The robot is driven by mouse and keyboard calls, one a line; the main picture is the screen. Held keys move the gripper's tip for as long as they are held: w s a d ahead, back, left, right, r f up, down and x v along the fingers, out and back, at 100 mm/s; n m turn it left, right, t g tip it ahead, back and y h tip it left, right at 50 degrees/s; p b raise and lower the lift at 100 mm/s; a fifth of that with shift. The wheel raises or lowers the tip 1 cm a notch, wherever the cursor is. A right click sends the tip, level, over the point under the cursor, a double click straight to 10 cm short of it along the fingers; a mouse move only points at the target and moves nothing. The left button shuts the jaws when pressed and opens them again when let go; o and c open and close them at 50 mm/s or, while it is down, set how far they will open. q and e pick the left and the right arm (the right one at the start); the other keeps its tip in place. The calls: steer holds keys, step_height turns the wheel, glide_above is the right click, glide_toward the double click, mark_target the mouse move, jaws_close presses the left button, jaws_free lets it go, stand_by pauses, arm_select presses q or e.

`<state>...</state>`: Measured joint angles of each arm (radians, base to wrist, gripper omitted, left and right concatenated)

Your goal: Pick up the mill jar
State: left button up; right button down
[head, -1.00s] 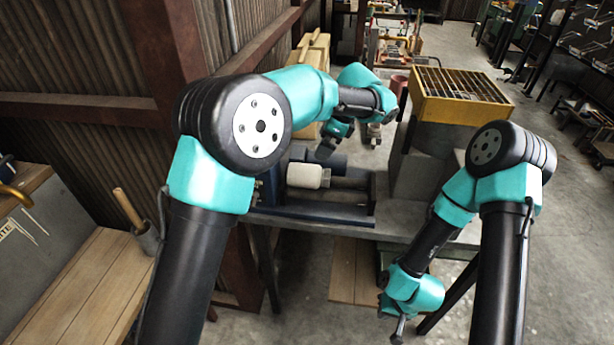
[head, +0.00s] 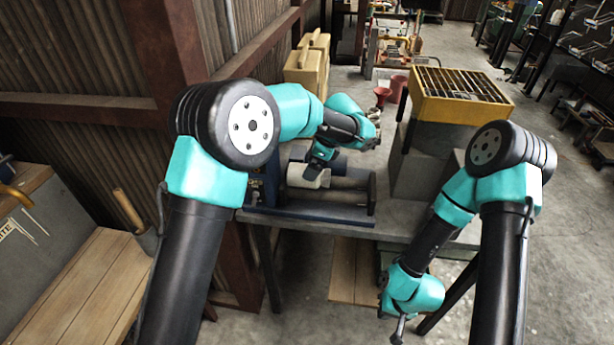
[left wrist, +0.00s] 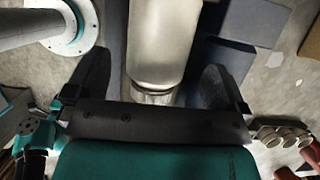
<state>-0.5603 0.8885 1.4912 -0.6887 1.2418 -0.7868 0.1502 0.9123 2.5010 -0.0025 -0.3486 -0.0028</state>
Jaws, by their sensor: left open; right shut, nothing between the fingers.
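The mill jar, a pale whitish cylinder (head: 300,178), lies on its side on the dark blue roller mill (head: 312,215). My left gripper (head: 315,170) points down at the jar from above, its arm partly covering it. In the left wrist view the jar (left wrist: 163,42) lies between the two dark open fingers (left wrist: 155,80), one on either side, with visible gaps. The end near the palm looks narrower and metallic. My right gripper (head: 399,326) is shut and empty, low at the right, away from the jar.
The mill stands on a grey bench (head: 400,228). A yellow slatted box (head: 460,88) on grey blocks is at the right. Red containers (head: 398,88) and tan cases (head: 308,66) stand behind. A rusty steel post (head: 180,60) rises at the left.

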arm_select(q)
steer(key=x, duration=0.4)
steer(key=shift+d+f, duration=0.1)
steer(key=shift+f, duration=0.05)
steer(key=c, duration=1.4)
steer(key=shift+r, duration=5.1)
steer(key=shift+c, duration=0.3)
